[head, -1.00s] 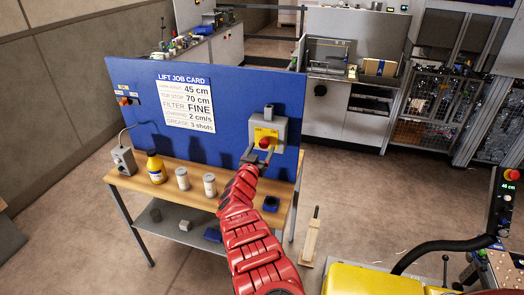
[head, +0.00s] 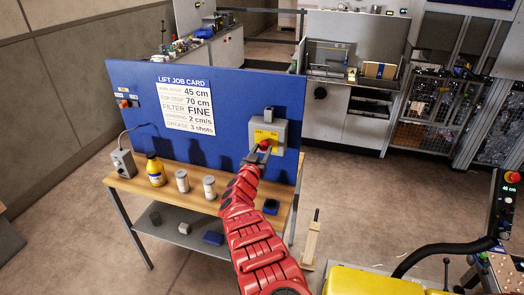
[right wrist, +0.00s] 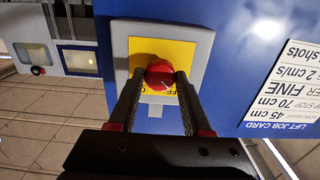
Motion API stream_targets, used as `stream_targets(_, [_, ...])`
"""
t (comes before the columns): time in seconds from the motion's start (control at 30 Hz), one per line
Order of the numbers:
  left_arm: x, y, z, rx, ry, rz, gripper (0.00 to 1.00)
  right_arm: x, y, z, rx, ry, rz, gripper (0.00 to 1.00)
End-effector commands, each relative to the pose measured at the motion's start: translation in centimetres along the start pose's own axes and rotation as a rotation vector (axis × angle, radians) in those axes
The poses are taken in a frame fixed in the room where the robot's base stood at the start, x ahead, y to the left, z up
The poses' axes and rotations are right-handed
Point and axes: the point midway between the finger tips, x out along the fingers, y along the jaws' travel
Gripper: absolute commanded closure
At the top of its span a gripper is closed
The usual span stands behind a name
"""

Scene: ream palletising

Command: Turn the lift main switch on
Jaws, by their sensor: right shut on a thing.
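The lift main switch is a grey box (head: 281,134) with a yellow plate and a red rotary knob (head: 264,146), mounted on the blue board. My right gripper (head: 258,155) is at the knob. In the right wrist view its two fingers are shut on the red knob (right wrist: 160,73), one on each side. A small pale mark on the knob points to the lower right in that view. The plate's lettering is partly hidden by the fingers. My left gripper is out of view.
A job card (head: 184,104) hangs on the blue board (head: 130,78). A yellow bottle (head: 155,170), two pale cans and a grey box stand on the wooden bench (head: 135,183) below. A small dark blue item lies at the bench's right. Open floor lies right of it.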

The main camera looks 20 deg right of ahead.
Motion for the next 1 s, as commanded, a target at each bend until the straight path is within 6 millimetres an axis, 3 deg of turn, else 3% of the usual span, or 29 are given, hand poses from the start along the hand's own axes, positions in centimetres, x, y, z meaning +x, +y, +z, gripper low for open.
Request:
stream_targets(0.43, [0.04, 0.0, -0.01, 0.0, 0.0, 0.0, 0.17, -0.01, -0.03, -0.02, 0.111, 0.0, 0.0, 1.0])
stream_targets(1.0, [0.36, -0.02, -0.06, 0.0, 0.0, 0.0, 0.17, 0.04, -0.02, -0.21, 0.621, 0.002, -0.001, 1.0])
